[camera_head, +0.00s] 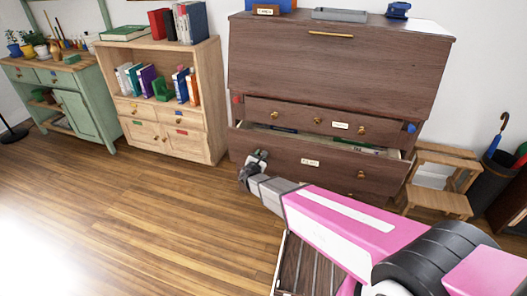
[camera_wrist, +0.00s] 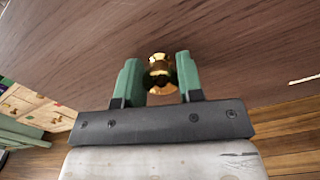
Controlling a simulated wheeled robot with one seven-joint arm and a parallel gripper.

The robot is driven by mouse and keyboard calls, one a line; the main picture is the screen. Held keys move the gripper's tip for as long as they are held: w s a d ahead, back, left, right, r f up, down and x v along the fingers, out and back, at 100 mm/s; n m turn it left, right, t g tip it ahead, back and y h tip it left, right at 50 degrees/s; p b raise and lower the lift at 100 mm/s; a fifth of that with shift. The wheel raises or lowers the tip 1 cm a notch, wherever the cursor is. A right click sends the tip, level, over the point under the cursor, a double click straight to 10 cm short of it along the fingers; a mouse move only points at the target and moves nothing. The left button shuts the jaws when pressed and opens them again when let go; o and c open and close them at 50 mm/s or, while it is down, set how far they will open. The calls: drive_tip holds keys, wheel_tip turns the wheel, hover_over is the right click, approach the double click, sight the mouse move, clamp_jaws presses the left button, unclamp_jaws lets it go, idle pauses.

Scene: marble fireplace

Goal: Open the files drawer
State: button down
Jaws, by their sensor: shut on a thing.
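The dark brown wooden desk cabinet (camera_head: 330,62) has several drawers with brass knobs. Its wide middle drawer (camera_head: 330,172) stands partly pulled out, with papers or folders (camera_head: 340,143) showing inside; its label is too small to read. My gripper (camera_head: 257,158) is at the left end of that drawer's front. In the wrist view, my gripper (camera_wrist: 159,78) has its green fingers on both sides of a brass knob (camera_wrist: 159,72), shut on it. The knob is hidden in the head view. The labelled drawer above (camera_head: 290,110) looks closed.
A wooden step stool (camera_head: 440,190) and a dark umbrella bin (camera_head: 490,178) stand right of the cabinet. A light wooden bookcase (camera_head: 195,140) and a green cabinet (camera_head: 85,118) stand to the left. The wooden floor (camera_head: 130,220) at the left front is clear.

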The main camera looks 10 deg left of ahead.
drive_tip(key=s+a, duration=0.2)
drive_tip(key=s, duration=2.2)
drive_tip(key=shift+s, duration=0.25)
drive_tip(key=c, duration=0.8)
unclamp_jaws()
drive_tip(key=shift+o, duration=0.2)
drive_tip(key=s, duration=1)
drive_tip(key=shift+s+a, duration=0.4)
drive_tip(key=shift+s, duration=0.1)
